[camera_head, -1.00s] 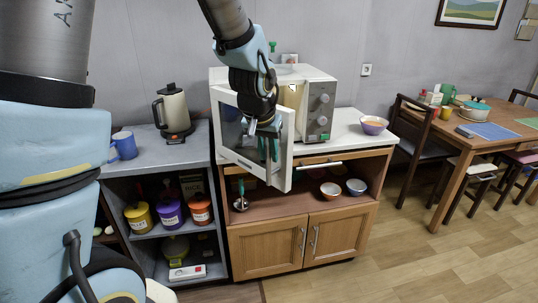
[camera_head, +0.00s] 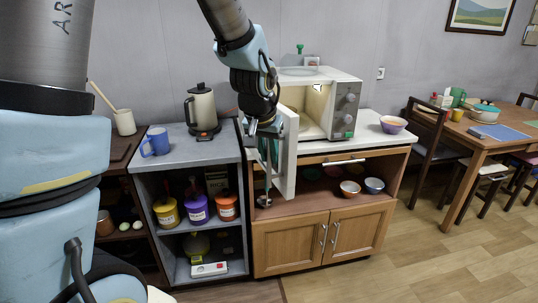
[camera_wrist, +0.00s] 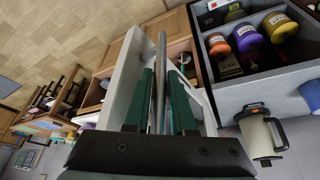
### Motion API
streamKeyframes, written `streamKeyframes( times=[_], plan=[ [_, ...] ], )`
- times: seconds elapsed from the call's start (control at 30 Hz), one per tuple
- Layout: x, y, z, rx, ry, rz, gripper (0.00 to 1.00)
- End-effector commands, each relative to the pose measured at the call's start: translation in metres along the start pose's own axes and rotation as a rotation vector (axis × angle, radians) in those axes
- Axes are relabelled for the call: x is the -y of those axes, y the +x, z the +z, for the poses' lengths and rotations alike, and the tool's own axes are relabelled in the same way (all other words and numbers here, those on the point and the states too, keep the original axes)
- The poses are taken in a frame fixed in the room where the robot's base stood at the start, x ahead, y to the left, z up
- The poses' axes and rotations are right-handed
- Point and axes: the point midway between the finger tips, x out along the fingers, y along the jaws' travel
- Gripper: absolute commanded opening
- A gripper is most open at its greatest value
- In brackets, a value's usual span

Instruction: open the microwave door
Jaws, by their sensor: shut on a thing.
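The white microwave (camera_head: 325,98) stands on the white counter top, and its inside shows through the open front. Its door (camera_head: 286,152) is swung far out toward me, seen nearly edge-on in the head view. My gripper (camera_head: 267,150) is at the outer side of the door, partly hidden behind my wrist. In the wrist view, the green fingers of my gripper (camera_wrist: 165,95) are shut on the metal bar handle (camera_wrist: 160,70), with the white door (camera_wrist: 124,80) close behind.
A kettle (camera_head: 202,108) and a blue mug (camera_head: 156,141) stand on the grey counter at left. A bowl (camera_head: 393,124) sits right of the microwave. Below are an open shelf with small bowls (camera_head: 350,188) and wooden cabinet doors (camera_head: 290,243).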

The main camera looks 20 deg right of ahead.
Motion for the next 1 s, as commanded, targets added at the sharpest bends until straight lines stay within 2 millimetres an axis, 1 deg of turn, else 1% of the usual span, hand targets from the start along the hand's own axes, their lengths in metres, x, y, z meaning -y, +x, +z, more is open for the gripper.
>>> streamKeyframes(
  times=[0.17, 0.2, 0.4, 0.47, 0.77, 0.87, 1.0],
  plan=[
    [0.002, 0.000, -0.002, -0.005, -0.004, -0.001, 0.00],
    [0.002, 0.000, -0.002, -0.005, -0.004, -0.001, 0.26],
    [0.001, 0.000, -0.001, -0.003, -0.002, -0.001, 0.49],
    [0.001, 0.000, -0.001, -0.003, -0.002, -0.001, 0.55],
    [0.000, -0.002, -0.001, -0.003, -0.001, 0.000, 0.55],
    [0.000, -0.010, -0.001, -0.005, -0.002, 0.000, 0.55],
    [0.000, -0.032, -0.001, -0.008, -0.002, 0.000, 0.55]
  ],
)
